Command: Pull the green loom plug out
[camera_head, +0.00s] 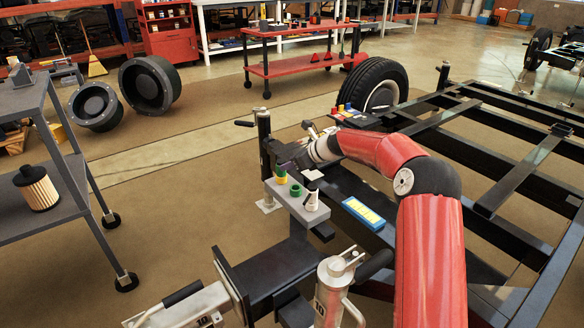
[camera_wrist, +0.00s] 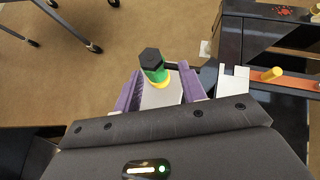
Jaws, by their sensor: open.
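The green loom plug (camera_wrist: 156,72) has a black hexagonal top and a yellow ring near its base. In the wrist view it stands between the two purple fingers of my gripper (camera_wrist: 160,90), with gaps beside it; I see no clear contact. In the head view the plug (camera_head: 281,172) stands at the far end of a small grey bracket (camera_head: 305,214). My gripper (camera_head: 290,163) is open beside and just above it, partly hidden by my wrist.
On the same bracket are a green ring (camera_head: 296,190) and a white fitting with a dark top (camera_head: 311,200). A blue and yellow block (camera_head: 363,213) lies on the dark trailer frame (camera_head: 480,135). A grey cart (camera_head: 62,200) stands left, with open floor between.

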